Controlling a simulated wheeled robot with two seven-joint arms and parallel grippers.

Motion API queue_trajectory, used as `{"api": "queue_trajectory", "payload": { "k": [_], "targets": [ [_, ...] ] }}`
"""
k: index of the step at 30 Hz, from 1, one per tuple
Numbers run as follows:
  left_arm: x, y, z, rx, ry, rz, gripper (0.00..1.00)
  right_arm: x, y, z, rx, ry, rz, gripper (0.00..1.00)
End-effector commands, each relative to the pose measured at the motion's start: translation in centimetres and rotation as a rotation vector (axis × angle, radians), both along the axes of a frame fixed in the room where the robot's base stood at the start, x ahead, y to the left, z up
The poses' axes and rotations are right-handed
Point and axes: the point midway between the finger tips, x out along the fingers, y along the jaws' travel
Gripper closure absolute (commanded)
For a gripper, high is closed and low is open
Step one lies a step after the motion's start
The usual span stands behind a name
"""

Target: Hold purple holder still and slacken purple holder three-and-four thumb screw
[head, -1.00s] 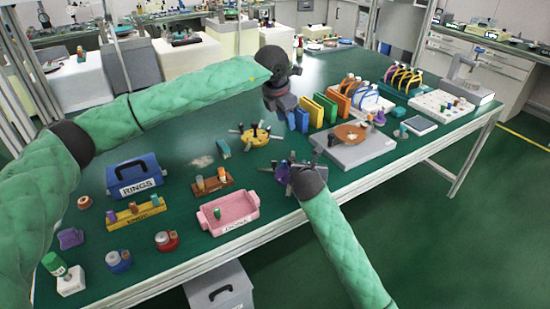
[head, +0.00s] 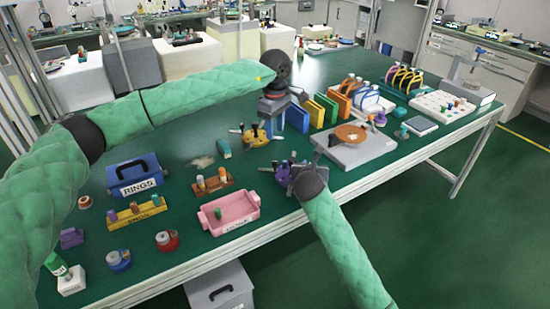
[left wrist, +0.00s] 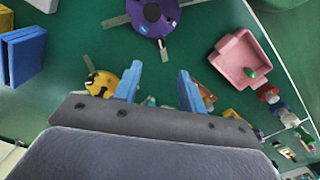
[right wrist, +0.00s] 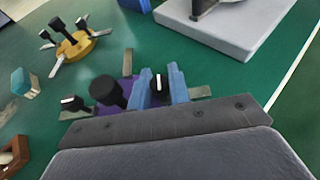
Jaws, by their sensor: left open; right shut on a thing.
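The purple holder (head: 281,174) lies near the table's front edge, mostly covered by my right gripper (head: 294,172) in the head view. In the right wrist view, the holder (right wrist: 127,92) carries black knobs and flat grey tabs. My right gripper (right wrist: 161,84) is shut on a black thumb screw (right wrist: 160,82) with a white line on top. My left gripper (head: 270,120) is above the table by the yellow holder (head: 254,137). In the left wrist view, my left gripper (left wrist: 157,88) is open and empty, and a purple disc with grey tabs (left wrist: 166,24) shows at the top.
A pink tray (head: 241,224) stands left of the purple holder, and a grey plate with a brown disc (head: 370,152) stands right. Blue, green and yellow upright panels (head: 327,107) stand behind. A wooden block with pegs (head: 227,186) is at left. Bare green table separates these.

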Motion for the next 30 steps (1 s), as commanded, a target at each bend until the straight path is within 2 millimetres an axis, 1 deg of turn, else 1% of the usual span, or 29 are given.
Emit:
{"api": "queue_trajectory", "payload": {
  "k": [5,8,11,18,24,30],
  "targets": [
    [0.0,0.0,-0.2,0.000,0.001,-0.055,0.59,0.0,0.0,0.0,0.000,0.000,0.000,1.00],
    [0.0,0.0,-1.0,0.000,0.001,-0.061,0.59,0.0,0.0,0.0,0.000,0.000,0.000,1.00],
    [-0.1,0.0,-2.3,0.001,0.003,-0.060,0.59,0.0,0.0,0.0,0.000,0.000,0.000,1.00],
    [-0.1,0.0,-6.5,0.001,0.003,-0.058,0.59,0.0,0.0,0.0,0.000,0.000,0.000,1.00],
    [-0.1,0.0,-9.6,0.000,0.002,-0.057,0.59,0.0,0.0,0.0,0.000,0.000,0.000,1.00],
    [0.0,0.0,-11.5,-0.001,0.001,-0.057,0.59,0.0,0.0,0.0,0.000,0.000,0.000,1.00]
  ]
}}
